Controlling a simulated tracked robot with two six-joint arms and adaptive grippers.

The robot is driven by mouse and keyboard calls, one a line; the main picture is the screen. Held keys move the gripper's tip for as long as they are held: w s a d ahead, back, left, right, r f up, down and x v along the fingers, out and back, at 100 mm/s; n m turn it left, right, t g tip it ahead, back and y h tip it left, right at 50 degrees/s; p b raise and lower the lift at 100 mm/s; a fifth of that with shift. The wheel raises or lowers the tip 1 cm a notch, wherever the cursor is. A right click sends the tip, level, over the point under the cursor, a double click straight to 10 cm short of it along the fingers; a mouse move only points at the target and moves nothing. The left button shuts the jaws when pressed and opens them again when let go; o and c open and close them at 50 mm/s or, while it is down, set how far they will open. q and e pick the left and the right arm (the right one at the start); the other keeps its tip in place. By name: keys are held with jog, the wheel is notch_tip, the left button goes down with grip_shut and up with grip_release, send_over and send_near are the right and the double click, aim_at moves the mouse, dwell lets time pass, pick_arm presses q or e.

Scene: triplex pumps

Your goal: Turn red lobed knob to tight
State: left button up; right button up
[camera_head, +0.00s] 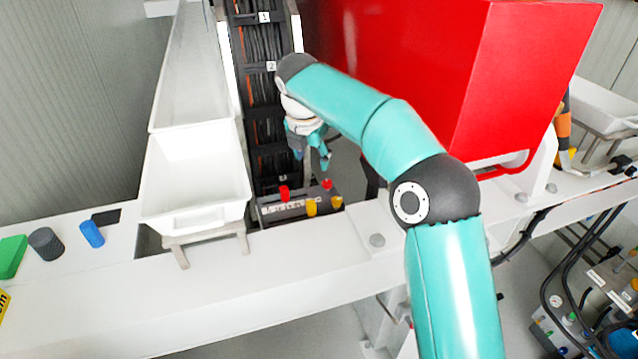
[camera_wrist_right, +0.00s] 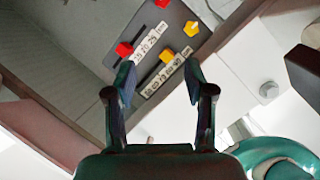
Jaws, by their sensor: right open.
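A dark panel (camera_head: 265,210) with pale label strips carries two red knobs and two yellow knobs. The left red knob (camera_head: 284,193) shows in the right wrist view (camera_wrist_right: 124,49) just beyond the left fingertip, with a short shaft under it. The other red knob (camera_head: 327,184) is cut by the top edge of the wrist view (camera_wrist_right: 162,4). I cannot tell which red knob is the lobed one. My right gripper (camera_head: 311,160) hangs above the panel, fingers pointing down, open and empty; its fingertips show in the wrist view (camera_wrist_right: 159,78). My left gripper is not in view.
Yellow knobs (camera_head: 311,207) (camera_head: 337,202) stand in front of the red ones. A white tray (camera_head: 195,222) stands left of the panel, a large red housing (camera_head: 530,80) right. A white beam (camera_head: 300,270) with bolts runs in front. A black cable channel (camera_head: 262,100) rises behind.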

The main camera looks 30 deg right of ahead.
jog(key=d+r+n, duration=0.1)
jog(key=d+n, duration=0.1)
send_near(327, 183)
jog(key=x, duration=0.8)
jog(key=shift+f, duration=0.4)
jog(key=shift+c, duration=0.4)
